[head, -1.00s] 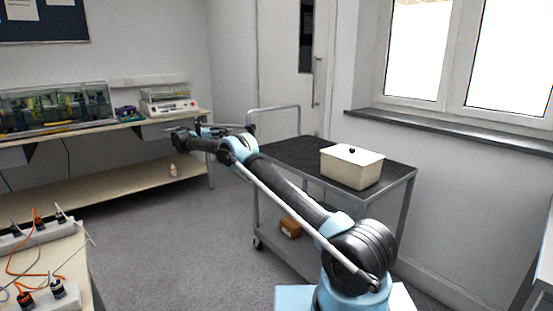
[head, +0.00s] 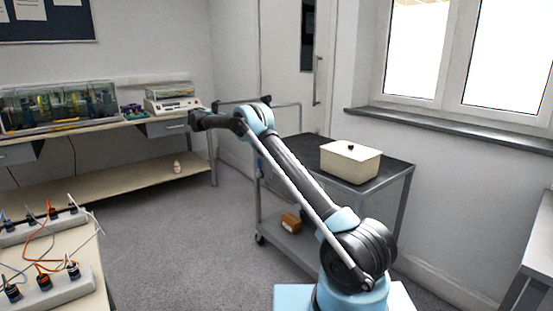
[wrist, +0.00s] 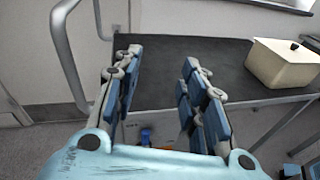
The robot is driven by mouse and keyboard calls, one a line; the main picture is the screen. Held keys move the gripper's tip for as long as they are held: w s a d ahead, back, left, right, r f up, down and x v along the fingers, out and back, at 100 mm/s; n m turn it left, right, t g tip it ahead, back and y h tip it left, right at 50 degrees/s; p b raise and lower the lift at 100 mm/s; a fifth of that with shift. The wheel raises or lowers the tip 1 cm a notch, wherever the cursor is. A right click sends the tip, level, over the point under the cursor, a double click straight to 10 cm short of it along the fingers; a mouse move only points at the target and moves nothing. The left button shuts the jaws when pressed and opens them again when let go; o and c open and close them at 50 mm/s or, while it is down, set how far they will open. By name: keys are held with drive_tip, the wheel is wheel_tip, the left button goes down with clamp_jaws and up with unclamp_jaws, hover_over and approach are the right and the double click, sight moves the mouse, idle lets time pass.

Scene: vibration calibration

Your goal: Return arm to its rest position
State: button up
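My arm (head: 300,180) rises from its light-blue base at the bottom right of the head view. It slants up and left to a raised bend, with dark links ending at the far left. My gripper (wrist: 160,58) is open in the wrist view, its two blue-padded fingers apart with nothing between them. It points toward the dark cart top, which shows beyond the fingers. The gripper's fingers cannot be made out clearly in the head view.
A grey cart (head: 402,172) with a cream lidded box (head: 350,165) stands close behind my arm. A small brown box (head: 291,222) lies on its lower shelf. A bench (head: 120,131) with equipment is at the back left. A table with sockets (head: 75,258) is front left. Grey floor between is clear.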

drive_tip(key=s+d+r+m+g+y, duration=0.15)
drive_tip(key=s+d+r, duration=0.3)
drive_tip(key=d, duration=0.55)
drive_tip(key=s+d+r+m+g+y, duration=0.1)
drive_tip(key=s+d+r+m+y, duration=0.15)
drive_tip(key=d+r, duration=0.45)
drive_tip(key=s+d+f+m+g+y, duration=0.25)
drive_tip(key=s+d+m, duration=0.35)
drive_tip(key=s+d, duration=1.4)
drive_tip(key=s+d+f+m+y, duration=0.1)
drive_tip(key=s+f+m+y, duration=0.15)
drive_tip(key=s, duration=0.65)
drive_tip(key=s+d+f+m+y, duration=0.15)
drive_tip(key=s+f, duration=0.25)
drive_tip(key=s, duration=0.5)
drive_tip(key=s+d+f+m+y, duration=0.1)
drive_tip(key=s+f+m, duration=0.15)
drive_tip(key=s, duration=0.55)
drive_tip(key=s+a+f+m+y, duration=0.2)
drive_tip(key=s+f+m, duration=0.3)
drive_tip(key=s+f, duration=1.2)
drive_tip(key=shift+s+a+y, duration=0.2)
drive_tip(key=shift+a+y, duration=0.05)
drive_tip(key=shift+y, duration=0.3)
